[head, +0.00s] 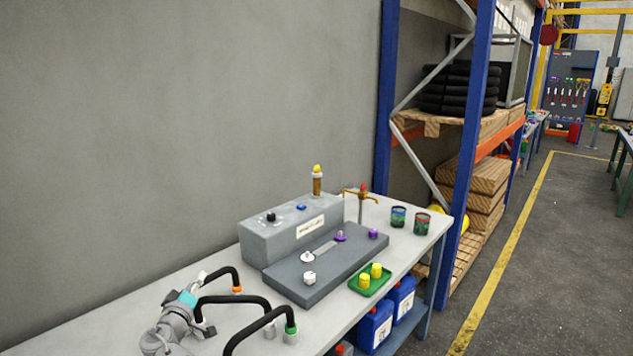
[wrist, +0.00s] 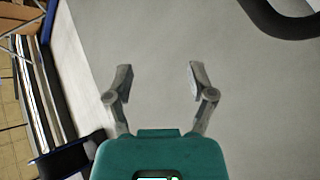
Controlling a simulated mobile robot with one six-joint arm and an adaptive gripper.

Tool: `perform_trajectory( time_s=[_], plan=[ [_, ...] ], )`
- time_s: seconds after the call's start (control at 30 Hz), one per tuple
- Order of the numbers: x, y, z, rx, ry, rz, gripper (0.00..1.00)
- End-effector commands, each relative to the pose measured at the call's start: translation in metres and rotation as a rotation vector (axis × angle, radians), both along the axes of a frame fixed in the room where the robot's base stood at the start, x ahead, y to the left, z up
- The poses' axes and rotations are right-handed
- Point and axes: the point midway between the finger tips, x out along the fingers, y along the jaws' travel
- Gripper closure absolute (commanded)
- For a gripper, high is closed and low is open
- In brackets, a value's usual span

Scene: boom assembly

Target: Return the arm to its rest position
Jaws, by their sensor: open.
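My gripper (wrist: 160,80) is open in the wrist view. Its two fingers are spread with nothing between them, over bare light grey surface. In the head view my gripper (head: 204,304) is at the lower left, over the left part of the workbench (head: 115,318), close to the black hoses. The teal part of its body shows, while its fingers are small and partly hidden there. Beyond it on the bench is a grey assembly block (head: 290,233) with a lower dark slab (head: 325,270), clear of the gripper.
Black curved hoses (head: 232,300) with orange and green ends stand beside my gripper. A green tray (head: 371,281) with yellow pieces, two cans (head: 398,217) and a brass tap stand (head: 361,196) are farther right. A grey wall rises behind. A shelf rack (head: 470,120) stands at the right.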

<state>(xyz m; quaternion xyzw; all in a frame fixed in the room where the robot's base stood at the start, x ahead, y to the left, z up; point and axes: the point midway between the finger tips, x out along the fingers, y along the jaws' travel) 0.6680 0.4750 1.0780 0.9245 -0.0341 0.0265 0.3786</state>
Motion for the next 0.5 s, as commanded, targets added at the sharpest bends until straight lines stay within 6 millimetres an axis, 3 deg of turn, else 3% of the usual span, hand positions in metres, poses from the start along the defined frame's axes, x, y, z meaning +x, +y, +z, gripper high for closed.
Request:
perform_trajectory(
  time_s=[0.03,0.3,0.5],
  plan=[
    [0.009,-0.018,0.012,0.011,0.007,-0.008,0.29],
    [0.048,-0.097,0.038,0.08,0.046,-0.033,0.29],
    [0.066,-0.154,0.04,0.13,0.082,-0.081,0.29]
  ],
)
